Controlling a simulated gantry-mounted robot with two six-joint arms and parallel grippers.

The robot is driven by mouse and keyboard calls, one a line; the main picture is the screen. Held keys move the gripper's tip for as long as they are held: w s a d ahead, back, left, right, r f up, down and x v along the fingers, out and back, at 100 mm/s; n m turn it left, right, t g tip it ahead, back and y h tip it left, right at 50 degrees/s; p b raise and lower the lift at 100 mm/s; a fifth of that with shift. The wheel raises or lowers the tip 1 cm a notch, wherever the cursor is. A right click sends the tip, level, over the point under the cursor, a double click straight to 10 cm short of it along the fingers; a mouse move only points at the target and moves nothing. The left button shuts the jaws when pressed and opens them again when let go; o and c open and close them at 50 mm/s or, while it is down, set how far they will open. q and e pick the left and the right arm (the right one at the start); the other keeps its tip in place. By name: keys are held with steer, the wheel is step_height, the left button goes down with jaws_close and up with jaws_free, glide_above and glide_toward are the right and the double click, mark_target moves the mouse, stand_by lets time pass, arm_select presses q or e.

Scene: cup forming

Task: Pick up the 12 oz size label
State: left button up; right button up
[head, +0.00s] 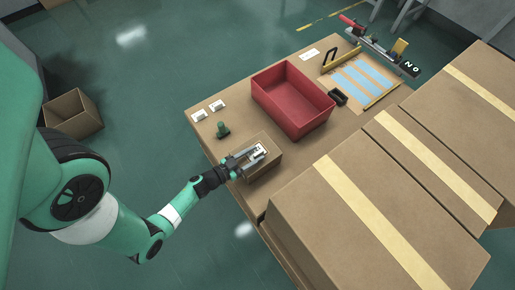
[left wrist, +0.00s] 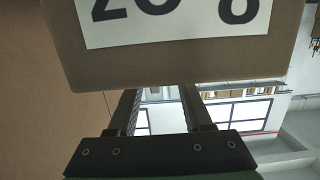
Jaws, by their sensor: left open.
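My left gripper (head: 254,154) is open over a small cardboard box on the near left part of the table. A small white label with dark print (head: 259,151) shows between or just past its fingers in the head view. In the left wrist view, a brown block with a white label (left wrist: 165,28) fills the top, just past the open fingers (left wrist: 160,98). Its large characters look upside down and are cut off, so I cannot confirm its size. I cannot tell whether the fingers touch the block. My right gripper is not in view.
A red bin (head: 292,98) stands mid-table. Large taped boxes (head: 370,225) block the right.

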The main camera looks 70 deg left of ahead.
mark_target(265, 152)
arm_select(q)
steer(key=b+x, duration=0.2)
steer(key=x, duration=0.1)
steer(key=b+x, duration=0.1)
steer(key=x, duration=0.1)
steer(key=shift+d, duration=0.3)
steer(key=shift+w, duration=0.2)
steer(key=shift+s, duration=0.1)
steer(key=shift+c, duration=0.2)
jaws_close()
